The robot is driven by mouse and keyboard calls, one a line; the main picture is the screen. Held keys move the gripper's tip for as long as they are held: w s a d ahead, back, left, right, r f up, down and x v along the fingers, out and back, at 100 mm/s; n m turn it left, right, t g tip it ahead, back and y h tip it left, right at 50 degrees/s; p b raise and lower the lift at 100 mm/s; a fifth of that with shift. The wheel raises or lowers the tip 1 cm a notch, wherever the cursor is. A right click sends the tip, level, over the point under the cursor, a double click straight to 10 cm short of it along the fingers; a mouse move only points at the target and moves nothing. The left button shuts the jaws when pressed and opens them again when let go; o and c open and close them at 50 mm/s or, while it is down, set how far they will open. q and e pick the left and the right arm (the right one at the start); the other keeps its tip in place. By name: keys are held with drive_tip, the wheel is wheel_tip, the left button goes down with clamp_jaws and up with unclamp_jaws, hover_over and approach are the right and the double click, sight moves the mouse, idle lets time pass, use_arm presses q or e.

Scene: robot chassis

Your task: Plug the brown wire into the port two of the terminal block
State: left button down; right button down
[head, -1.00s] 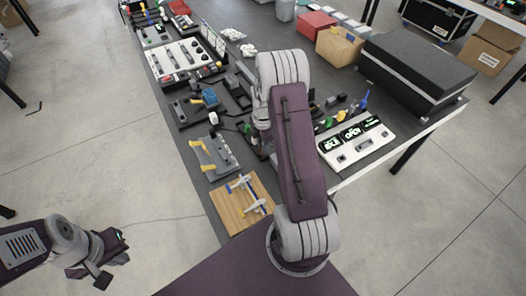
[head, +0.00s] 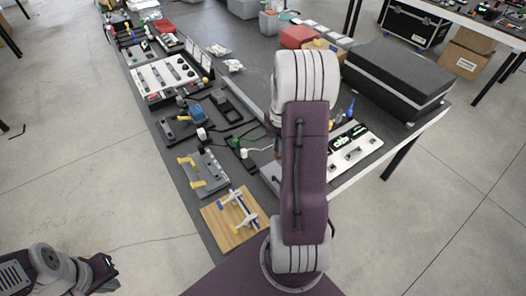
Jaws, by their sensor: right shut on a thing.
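My right arm (head: 303,160) rises through the middle of the head view and bends away over the table. Its grey wrist part (head: 277,118) shows just left of the arm; the right gripper's fingers and anything in them are hidden behind the arm. My left gripper (head: 104,274) is low at the left, over the floor and clear of the table. Its fingers are dark and too small to tell their opening. I cannot make out the brown wire. I cannot tell which board holds the terminal block. A small green part and white plug (head: 243,152) lie beside my right wrist.
A grey plate with yellow parts (head: 206,176) and a wooden board (head: 222,228) with a white-and-blue model lie near the front. A white panel (head: 165,76) lies farther back. A black case (head: 400,75) and red box (head: 298,37) stand at the right.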

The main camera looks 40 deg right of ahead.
drive_tip(key=shift+s+d+r, duration=0.6)
drive_tip(key=shift+s+r, duration=0.1)
drive_tip(key=shift+s, duration=0.2)
drive_tip(key=w+a+f+p, duration=0.1)
drive_tip(key=w+a+p, duration=0.6)
drive_tip(key=w+a, duration=1.2)
drive_tip(key=shift+w+a+f+p, duration=0.2)
drive_tip(key=shift+w+f+p, duration=0.15)
drive_tip(key=shift+w, duration=0.5)
drive_tip(key=shift+r, duration=0.1)
